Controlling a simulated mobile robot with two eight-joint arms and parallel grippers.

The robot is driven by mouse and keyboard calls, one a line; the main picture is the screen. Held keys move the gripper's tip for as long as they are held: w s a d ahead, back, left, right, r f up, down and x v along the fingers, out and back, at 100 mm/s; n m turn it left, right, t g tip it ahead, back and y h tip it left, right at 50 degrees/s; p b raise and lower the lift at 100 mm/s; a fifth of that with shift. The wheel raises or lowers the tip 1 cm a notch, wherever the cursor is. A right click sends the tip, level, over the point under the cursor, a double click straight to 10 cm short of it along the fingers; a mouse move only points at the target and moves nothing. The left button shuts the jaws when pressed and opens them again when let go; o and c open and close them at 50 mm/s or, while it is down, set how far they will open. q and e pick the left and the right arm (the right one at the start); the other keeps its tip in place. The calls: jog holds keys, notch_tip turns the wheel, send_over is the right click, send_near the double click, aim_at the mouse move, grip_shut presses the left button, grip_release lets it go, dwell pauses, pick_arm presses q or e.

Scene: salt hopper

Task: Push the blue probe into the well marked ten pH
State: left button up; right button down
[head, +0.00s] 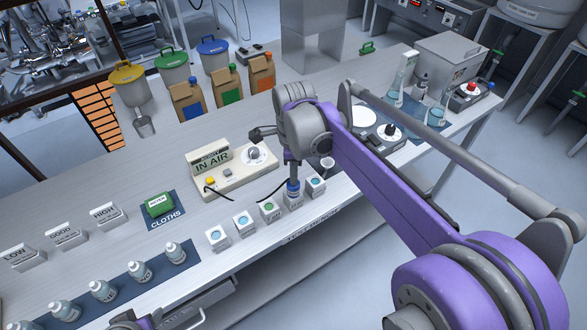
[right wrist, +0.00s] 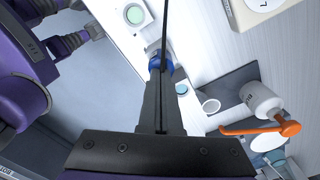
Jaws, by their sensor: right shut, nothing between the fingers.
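My right gripper (head: 293,178) points down and is shut, with nothing between its fingers. Its tips are right at the top of the blue probe (head: 293,187), which stands upright at a white well block (head: 294,201) in the row along the table's front edge. In the right wrist view, the blue probe (right wrist: 161,66) shows just beyond the fingertips (right wrist: 160,78), partly hidden by them. How deep it sits is hidden. The block's marking is too small to read. The meter (head: 233,170) reads "IN AIR". My left gripper's fingers do not show.
Other well blocks stand close on both sides, a green-topped one (head: 269,210) to the left and a blue-topped one (head: 316,186) to the right. A black cable (right wrist: 165,25) runs past the fingertips. Several bottles stand on a blue mat (head: 205,254) at left.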

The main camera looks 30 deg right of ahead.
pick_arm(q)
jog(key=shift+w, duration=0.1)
pick_arm(e)
jog(key=shift+w+f, duration=0.1)
jog(key=shift+w, duration=0.05)
notch_tip(320, 180, up, 2)
jog(key=shift+r+p, duration=0.15)
jog(key=shift+p, duration=0.45)
jog(key=shift+r, duration=0.45)
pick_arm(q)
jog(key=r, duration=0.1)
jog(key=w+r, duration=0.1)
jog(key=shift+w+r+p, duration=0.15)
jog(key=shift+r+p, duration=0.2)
pick_arm(e)
notch_tip(320, 180, up, 10)
jog(key=shift+r, duration=0.2)
